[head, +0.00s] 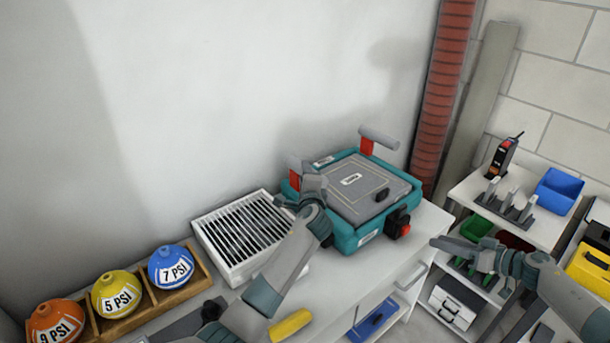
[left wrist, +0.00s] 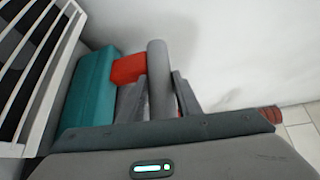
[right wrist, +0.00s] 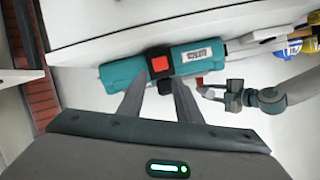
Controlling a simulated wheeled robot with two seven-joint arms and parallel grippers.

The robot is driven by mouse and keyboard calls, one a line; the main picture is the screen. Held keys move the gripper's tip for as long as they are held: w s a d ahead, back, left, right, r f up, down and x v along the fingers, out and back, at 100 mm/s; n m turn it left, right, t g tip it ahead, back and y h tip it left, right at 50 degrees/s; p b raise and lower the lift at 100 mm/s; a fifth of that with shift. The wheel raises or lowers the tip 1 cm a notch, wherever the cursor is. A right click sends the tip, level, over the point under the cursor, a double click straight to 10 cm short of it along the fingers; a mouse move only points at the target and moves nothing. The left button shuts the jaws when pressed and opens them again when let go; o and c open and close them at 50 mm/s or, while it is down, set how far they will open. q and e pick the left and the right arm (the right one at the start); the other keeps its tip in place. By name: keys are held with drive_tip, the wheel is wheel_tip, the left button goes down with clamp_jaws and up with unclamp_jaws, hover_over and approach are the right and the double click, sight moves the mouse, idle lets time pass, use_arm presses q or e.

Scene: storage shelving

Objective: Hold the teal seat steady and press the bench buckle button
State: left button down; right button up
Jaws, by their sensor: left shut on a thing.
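The teal seat (head: 350,240), with a grey top pad, sits on the white bench. It has a grey bar handle on a red post at each back end; the far one (head: 380,138) is free. My left gripper (head: 312,183) is shut on the near grey handle (left wrist: 158,60), between its fingers in the left wrist view. The black buckle (head: 391,219) with a red button (head: 404,229) is on the seat's right side. The red button (right wrist: 159,63) also shows in the right wrist view, beyond the fingertips. My right gripper (head: 447,253) is open and empty, apart from the buckle.
A white slatted grille (head: 205,240) lies left of the seat. A wooden rack (head: 140,302) holds orange, yellow and blue balls. A white shelf unit (head: 470,185) with bins and tools stands at right, behind my right arm. Open space lies between bench and shelf.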

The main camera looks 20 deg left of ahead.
idle(0.7)
clamp_jaws()
drive_tip(key=w+r+m+t+h, duration=0.4)
drive_tip(key=w+r+m+t, duration=0.45)
drive_tip(key=r, duration=0.25)
drive_tip(key=s+a+f+m+g+h, duration=0.1)
drive_tip(key=s+f+m+g+h, duration=0.1)
drive_tip(key=s+g, duration=0.2)
drive_tip(key=s+a+f+m+g+h, duration=0.2)
drive_tip(key=s+g+h, duration=0.1)
drive_tip(key=s, duration=0.6)
drive_tip(key=shift+s+f+g+h, duration=0.15)
drive_tip(key=shift+f+g+h, duration=0.2)
drive_tip(key=shift+g, duration=0.2)
